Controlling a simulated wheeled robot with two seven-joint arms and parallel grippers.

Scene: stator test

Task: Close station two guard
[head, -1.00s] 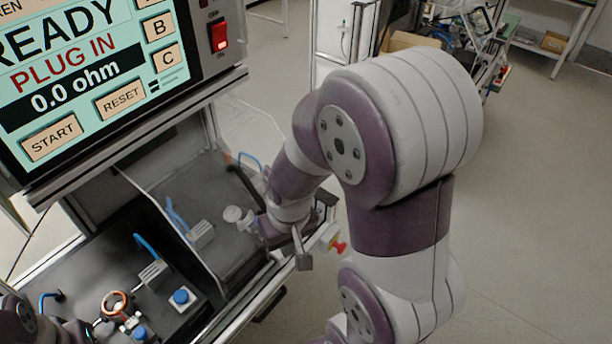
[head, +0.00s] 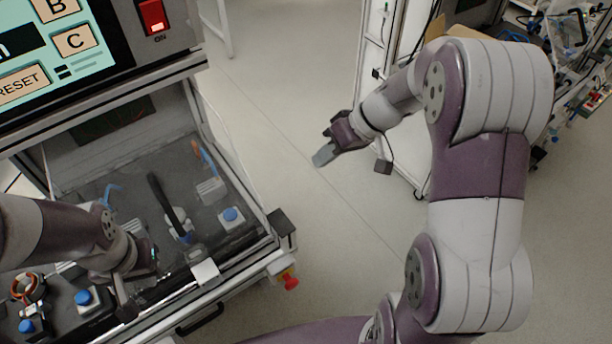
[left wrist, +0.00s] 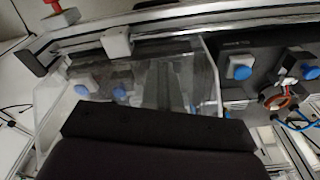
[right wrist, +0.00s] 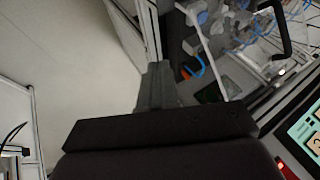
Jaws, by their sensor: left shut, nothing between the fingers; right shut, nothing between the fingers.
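The station two guard (head: 232,160) is a clear cover over the right-hand bay. A pale block (head: 205,272) sits at its front edge. In the left wrist view the clear guard (left wrist: 150,75) stands over blue buttons, with a white block (left wrist: 117,42) at its edge. I cannot tell whether it is fully down. My left gripper (head: 126,306) is shut and empty, in front of the bay's left part; I cannot tell whether it touches the guard. My right gripper (head: 325,155) is shut and empty, over the floor, apart from the guard.
The screen panel with a red switch (head: 152,16) overhangs the bays. Station one parts, with a copper ring (head: 28,288) and blue buttons, lie at lower left. A red knob (head: 290,282) juts from the bench corner.

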